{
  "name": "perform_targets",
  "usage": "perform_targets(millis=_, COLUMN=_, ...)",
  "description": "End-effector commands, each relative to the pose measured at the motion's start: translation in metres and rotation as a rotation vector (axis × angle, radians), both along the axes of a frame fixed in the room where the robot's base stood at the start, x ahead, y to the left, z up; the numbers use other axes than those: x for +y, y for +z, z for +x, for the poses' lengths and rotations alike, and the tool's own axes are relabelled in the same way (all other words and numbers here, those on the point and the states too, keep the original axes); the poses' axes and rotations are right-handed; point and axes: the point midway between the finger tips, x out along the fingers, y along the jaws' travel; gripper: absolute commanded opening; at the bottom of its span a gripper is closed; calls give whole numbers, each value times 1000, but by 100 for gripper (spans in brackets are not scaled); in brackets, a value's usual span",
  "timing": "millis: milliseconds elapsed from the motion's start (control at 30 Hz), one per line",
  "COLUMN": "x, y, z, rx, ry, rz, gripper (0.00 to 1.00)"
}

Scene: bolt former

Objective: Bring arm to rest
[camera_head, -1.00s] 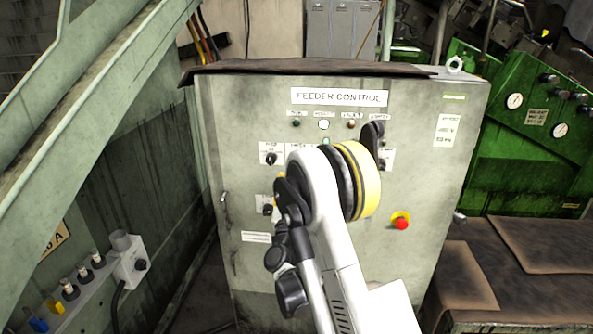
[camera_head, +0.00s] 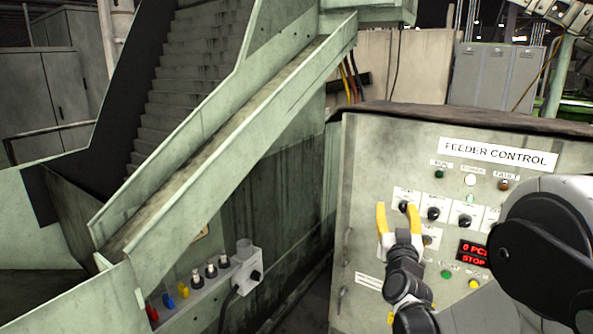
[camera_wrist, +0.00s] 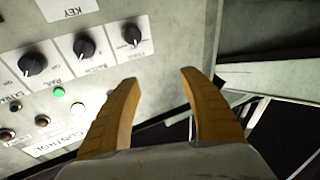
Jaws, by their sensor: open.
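My gripper (camera_head: 398,222) has yellow fingers, spread apart with nothing between them. In the head view it is raised in front of the left part of the grey feeder control cabinet (camera_head: 360,165). The wrist view shows both fingers (camera_wrist: 160,85) open and empty, with the cabinet panel (camera_wrist: 65,115) and its knobs behind and to the left. I cannot tell the exact gap between fingertips and panel. My arm covers the lower right of the cabinet in the head view.
The panel carries black knobs (camera_head: 434,214), a red lit display (camera_head: 473,253) and a label plate (camera_head: 498,153). A green sloped chute (camera_head: 225,140) stands left. A dark gap lies between chute and cabinet.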

Motion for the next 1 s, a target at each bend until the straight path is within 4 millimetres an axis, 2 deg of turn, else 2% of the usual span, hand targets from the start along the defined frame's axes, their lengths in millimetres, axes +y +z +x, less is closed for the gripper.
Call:
perform_targets(millis=33, x=16, y=10, z=-9, rx=51, ry=53, rz=5, gripper=51)
perform_targets(millis=167, x=54, y=16, z=-39, rx=218, ry=180, rz=29, gripper=51)
perform_targets(millis=267, x=77, y=11, z=-75, rx=360, ry=248, rz=49, gripper=51)
perform_targets(millis=400, x=96, y=-10, z=-140, rx=576, ry=298, rz=82, gripper=51)
perform_targets(millis=533, x=102, y=-39, z=-212, rx=782, ry=296, rz=114, gripper=51)
perform_targets(millis=600, x=101, y=-55, z=-250, rx=883, ry=276, rz=130, gripper=51)
perform_targets(millis=700, x=95, y=-75, z=-296, rx=1000, ry=238, rz=152, gripper=51)
perform_targets(millis=833, x=88, y=-92, z=-335, rx=1093, ry=194, rz=168, gripper=51)
perform_targets(millis=900, x=86, y=-96, z=-345, rx=1119, ry=180, rz=173, gripper=51)
perform_targets(millis=1000, x=85, y=-99, z=-351, rx=1133, ry=172, rz=175, gripper=51)
